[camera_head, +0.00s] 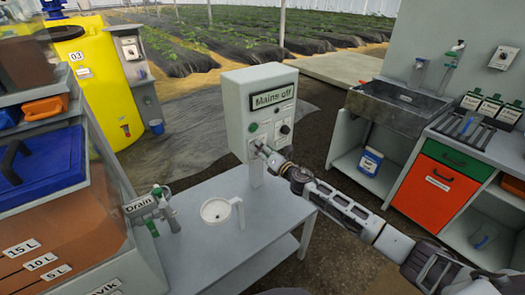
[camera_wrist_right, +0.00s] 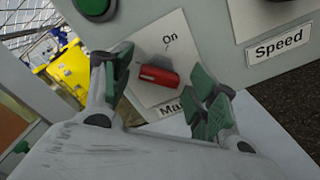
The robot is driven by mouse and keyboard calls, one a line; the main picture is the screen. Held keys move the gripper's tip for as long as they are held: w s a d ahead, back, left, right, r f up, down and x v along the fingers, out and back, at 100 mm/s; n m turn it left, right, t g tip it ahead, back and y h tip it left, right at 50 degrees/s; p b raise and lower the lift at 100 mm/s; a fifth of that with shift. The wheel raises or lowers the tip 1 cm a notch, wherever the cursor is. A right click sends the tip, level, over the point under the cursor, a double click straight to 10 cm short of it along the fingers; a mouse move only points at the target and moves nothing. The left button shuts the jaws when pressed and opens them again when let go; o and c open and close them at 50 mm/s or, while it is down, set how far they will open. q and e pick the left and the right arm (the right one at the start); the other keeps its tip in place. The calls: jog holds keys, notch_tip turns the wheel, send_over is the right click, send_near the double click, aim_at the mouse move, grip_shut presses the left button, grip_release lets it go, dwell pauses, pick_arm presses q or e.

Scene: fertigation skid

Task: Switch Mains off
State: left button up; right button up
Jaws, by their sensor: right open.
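The lower label is mostly hidden by a finger; only "Ma" shows. My right gripper (camera_head: 262,149) is at the lower left of the box front. In the right wrist view, its open fingers (camera_wrist_right: 160,80) are on either side of the red switch; contact cannot be told. My left gripper is not in view.
A green button (camera_wrist_right: 95,5) and a "Speed" plate (camera_wrist_right: 275,45) flank the switch. A sink (camera_head: 398,105) and drawer unit (camera_head: 440,185) stand at right.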

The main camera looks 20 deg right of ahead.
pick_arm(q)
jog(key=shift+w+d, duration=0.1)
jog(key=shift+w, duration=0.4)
pick_arm(e)
jog(key=v, duration=1.2)
dwell(0.5)
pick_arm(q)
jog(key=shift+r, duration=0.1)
pick_arm(e)
jog(key=shift+d, duration=0.1)
dwell(0.3)
